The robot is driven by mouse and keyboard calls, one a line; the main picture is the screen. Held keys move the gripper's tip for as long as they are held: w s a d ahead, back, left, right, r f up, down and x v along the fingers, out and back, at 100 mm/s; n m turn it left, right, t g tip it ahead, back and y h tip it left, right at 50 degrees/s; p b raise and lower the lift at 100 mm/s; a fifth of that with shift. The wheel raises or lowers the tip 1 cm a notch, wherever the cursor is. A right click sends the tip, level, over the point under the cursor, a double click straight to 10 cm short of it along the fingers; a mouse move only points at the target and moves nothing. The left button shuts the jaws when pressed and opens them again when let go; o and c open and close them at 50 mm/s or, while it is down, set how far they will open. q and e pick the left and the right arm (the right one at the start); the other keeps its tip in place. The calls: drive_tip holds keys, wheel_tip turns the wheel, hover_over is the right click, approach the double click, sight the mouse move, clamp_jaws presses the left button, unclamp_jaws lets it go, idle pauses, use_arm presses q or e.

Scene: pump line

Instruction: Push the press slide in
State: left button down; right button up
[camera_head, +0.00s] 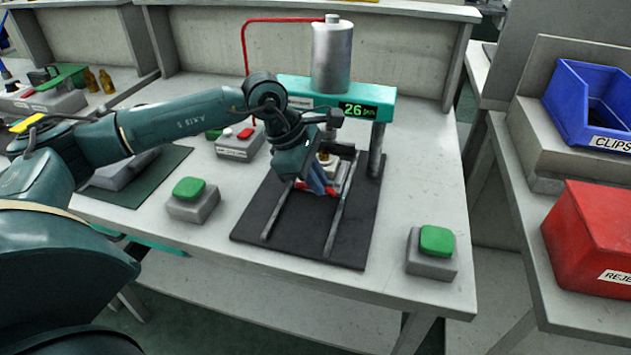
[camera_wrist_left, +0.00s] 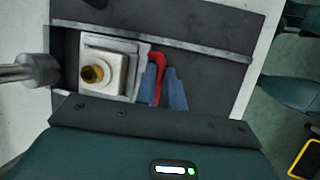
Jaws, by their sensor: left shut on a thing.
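The press slide (camera_wrist_left: 110,62) is a pale block with a white nest and a brass-coloured round part (camera_wrist_left: 92,74) in it. It sits between two metal rails (camera_head: 338,222) on a dark base plate (camera_head: 300,235), toward the far end below the press head (camera_head: 350,105). A red handle (camera_wrist_left: 157,72) is on its near side. My left gripper (camera_head: 317,190) is at this handle with its blue fingers shut on it; they also show in the left wrist view (camera_wrist_left: 164,90). The arm partly hides the slide in the head view. My right gripper is not in view.
A green button box (camera_head: 188,200) stands left of the plate and another (camera_head: 432,252) stands to its right. A metal press post (camera_head: 377,150) rises beside the rails. A blue bin (camera_head: 590,110) and a red bin (camera_head: 590,240) are on the right. The near rails are clear.

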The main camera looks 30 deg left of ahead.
use_arm(q)
drive_tip(key=c, duration=1.5)
unclamp_jaws()
drive_tip(key=v, duration=1.3)
drive_tip(key=shift+c, duration=0.4)
